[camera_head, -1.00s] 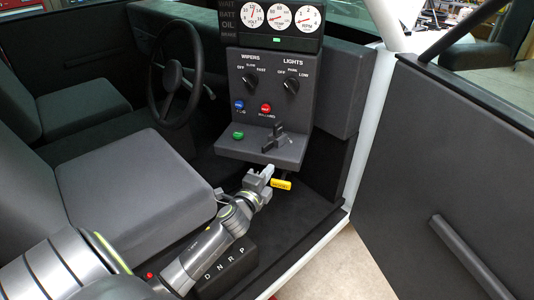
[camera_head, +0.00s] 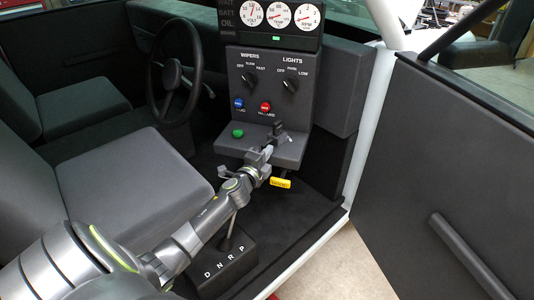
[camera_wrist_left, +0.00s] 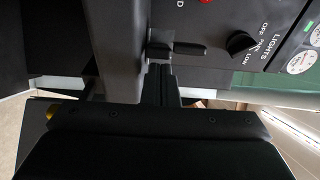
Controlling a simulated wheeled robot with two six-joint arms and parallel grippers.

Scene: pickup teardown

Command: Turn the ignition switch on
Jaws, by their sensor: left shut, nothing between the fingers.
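The ignition switch, which I take to be the dark lever-like knob (camera_head: 279,130), stands on the sloping lower ledge of the dash panel. My left gripper (camera_head: 266,151) is at the front of that ledge, just below the knob, with its fingers shut and nothing between them. In the left wrist view, the closed fingertips (camera_wrist_left: 160,72) point at the dark lever (camera_wrist_left: 188,48) and are very close to it. I cannot tell whether they touch. My wrist and fingers hide part of the ledge and the base of the knob in the head view. My right gripper is out of view.
A green button (camera_head: 238,133), a blue button (camera_head: 238,103) and a red button (camera_head: 265,107) sit left of or above the switch. A yellow tag (camera_head: 280,182) is below the ledge. The shifter box (camera_head: 226,262) and seat (camera_head: 130,180) flank my arm. The open door (camera_head: 440,180) is right.

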